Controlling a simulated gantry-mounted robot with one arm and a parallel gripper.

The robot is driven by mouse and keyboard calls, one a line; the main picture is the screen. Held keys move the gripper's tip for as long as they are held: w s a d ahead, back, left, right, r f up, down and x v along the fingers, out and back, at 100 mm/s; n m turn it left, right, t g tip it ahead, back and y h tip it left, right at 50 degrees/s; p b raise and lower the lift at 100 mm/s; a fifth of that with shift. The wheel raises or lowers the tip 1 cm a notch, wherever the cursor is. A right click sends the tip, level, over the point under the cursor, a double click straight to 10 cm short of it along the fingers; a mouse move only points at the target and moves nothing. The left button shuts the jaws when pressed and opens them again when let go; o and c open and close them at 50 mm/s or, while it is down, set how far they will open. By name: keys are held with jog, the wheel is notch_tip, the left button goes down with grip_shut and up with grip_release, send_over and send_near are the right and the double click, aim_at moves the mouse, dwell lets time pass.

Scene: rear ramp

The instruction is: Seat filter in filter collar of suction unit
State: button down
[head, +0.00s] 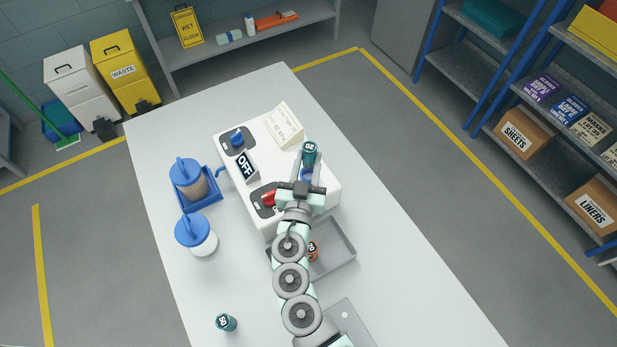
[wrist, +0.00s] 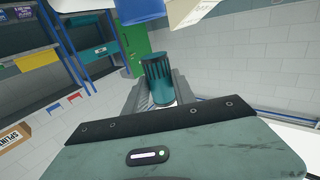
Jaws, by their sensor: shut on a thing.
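My gripper (head: 308,168) is shut on a dark teal ribbed filter (head: 309,152) and holds it over the right part of the white suction unit (head: 235,182). In the wrist view the filter (wrist: 158,82) stands between my fingers (wrist: 157,98). A blue round part (head: 307,175), perhaps the filter collar, shows between my fingers in the head view, partly hidden by my gripper. A blue part (wrist: 140,9) also shows at the top edge of the wrist view, apart from the filter. I cannot tell how high the filter is above the unit.
The unit carries an OFF sign (head: 244,166), a blue knob (head: 237,138), a red knob (head: 269,198) and a card (head: 284,125). Two blue-lidded jars (head: 187,175) (head: 196,236) stand left. A grey tray (head: 343,256) holds an orange filter (head: 313,251). Another teal filter (head: 226,322) stands at front.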

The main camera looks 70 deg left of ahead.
jog(key=shift+w+f+b, duration=0.2)
jog(key=shift+f+b, duration=0.35)
jog(key=shift+f, duration=3)
jog(key=c, duration=1)
grip_release()
jog(key=shift+s, duration=0.15)
jog(key=shift+c, duration=0.2)
jog(key=shift+r, duration=0.15)
jog(key=shift+d, duration=0.1)
jog(key=b+v, duration=0.1)
jog(key=v, duration=0.3)
jog(key=shift+s+d, duration=0.15)
jog(key=shift+d, duration=0.15)
jog(key=shift+s+d, duration=0.2)
